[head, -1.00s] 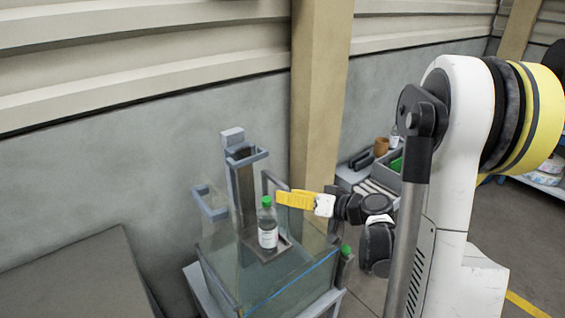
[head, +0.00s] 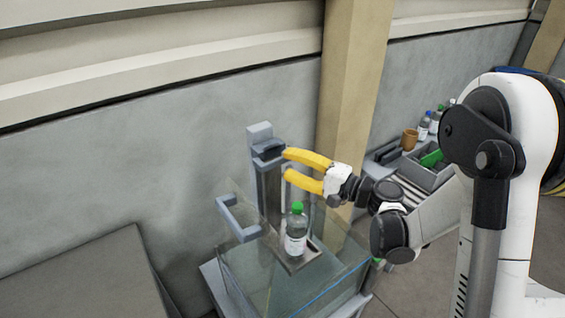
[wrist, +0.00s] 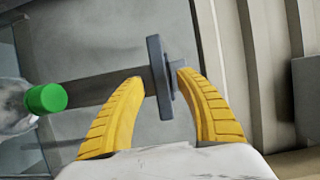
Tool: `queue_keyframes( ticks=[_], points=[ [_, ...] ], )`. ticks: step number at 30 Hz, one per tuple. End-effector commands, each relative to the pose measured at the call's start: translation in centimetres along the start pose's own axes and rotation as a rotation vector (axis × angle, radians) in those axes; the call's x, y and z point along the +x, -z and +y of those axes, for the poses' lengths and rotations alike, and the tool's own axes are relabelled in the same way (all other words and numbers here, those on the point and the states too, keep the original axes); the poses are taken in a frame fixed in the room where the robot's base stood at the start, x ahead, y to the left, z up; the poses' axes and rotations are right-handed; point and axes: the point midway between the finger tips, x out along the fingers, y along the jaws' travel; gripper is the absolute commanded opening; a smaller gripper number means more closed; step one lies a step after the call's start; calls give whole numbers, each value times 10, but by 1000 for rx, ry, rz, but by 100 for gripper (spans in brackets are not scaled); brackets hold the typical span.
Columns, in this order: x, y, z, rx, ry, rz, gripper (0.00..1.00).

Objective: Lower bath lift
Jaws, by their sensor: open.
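The bath lift's grey column (head: 268,190) stands at the back of a clear glass bath (head: 335,285). A grey handle (head: 268,150) sits near the column's top. A clear bottle (head: 296,238) with a green cap and white label stands upright on the lift's platform (head: 312,253). My gripper (head: 288,163) is open, its yellow fingers pointing left at the handle. In the wrist view, the grey handle (wrist: 157,75) shows between or just beyond the fingertips (wrist: 160,77); contact cannot be told. The green cap (wrist: 46,98) is at the left there.
A second grey handle (head: 238,218) is at the bath's left side. A wooden post (head: 350,90) and grey wall stand behind. A dark grey surface (head: 85,280) lies left. A bench with a brown cup (head: 410,139) and bottles (head: 424,125) is right.

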Motion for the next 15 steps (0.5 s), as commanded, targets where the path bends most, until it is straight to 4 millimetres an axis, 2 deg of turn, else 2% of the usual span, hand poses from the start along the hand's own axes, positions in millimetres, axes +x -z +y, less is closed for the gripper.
queue_keyframes(
  ticks=[3,6,15],
  points=[
    [17,0,1,-1,0,-2,41],
    [25,0,0,-1,0,0,41],
    [29,0,0,-1,0,1,41]
  ],
)
